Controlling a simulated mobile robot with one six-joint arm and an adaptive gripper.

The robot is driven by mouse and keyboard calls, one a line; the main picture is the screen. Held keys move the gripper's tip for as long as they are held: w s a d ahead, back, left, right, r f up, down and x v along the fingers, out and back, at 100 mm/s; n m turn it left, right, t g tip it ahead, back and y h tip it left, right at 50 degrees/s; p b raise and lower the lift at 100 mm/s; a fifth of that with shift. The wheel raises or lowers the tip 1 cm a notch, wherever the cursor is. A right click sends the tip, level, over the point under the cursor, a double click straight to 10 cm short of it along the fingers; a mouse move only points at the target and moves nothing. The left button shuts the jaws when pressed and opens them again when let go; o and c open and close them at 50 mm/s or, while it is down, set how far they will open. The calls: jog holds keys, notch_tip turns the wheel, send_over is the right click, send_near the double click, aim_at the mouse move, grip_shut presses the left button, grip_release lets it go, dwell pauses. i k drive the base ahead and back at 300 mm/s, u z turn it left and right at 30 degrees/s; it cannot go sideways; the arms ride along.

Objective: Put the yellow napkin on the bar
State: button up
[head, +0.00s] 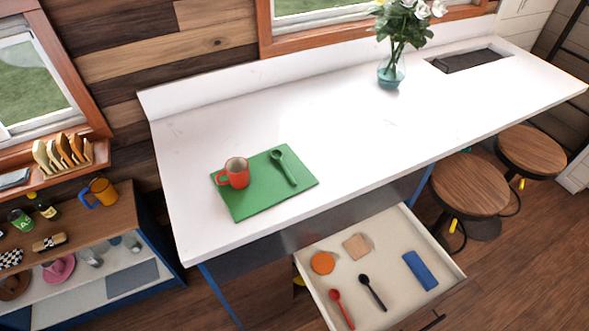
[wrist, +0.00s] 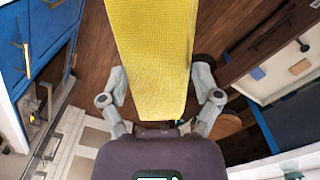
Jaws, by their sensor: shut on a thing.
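The yellow napkin (wrist: 150,35) fills the upper middle of the wrist view as a long textured strip. My gripper (wrist: 160,84) is shut on it, with one finger at each side edge. Its far end runs out of the picture. The bar (head: 330,130) is the long white counter in the head view, with a wide bare stretch in its middle. Neither my gripper nor the napkin shows in the head view.
On the bar are a green mat (head: 245,201) with a red mug (head: 235,173) and green spoon (head: 284,167), and a flower vase (head: 391,72). An open drawer (head: 402,310) juts out below the front edge. Stools (head: 470,184) stand at right.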

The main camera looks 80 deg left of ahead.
aim_at(337, 155)
jog(key=k, duration=1.5)
jog(key=u, duration=2.1)
jog(key=i, duration=0.4)
jog(key=z, duration=0.3)
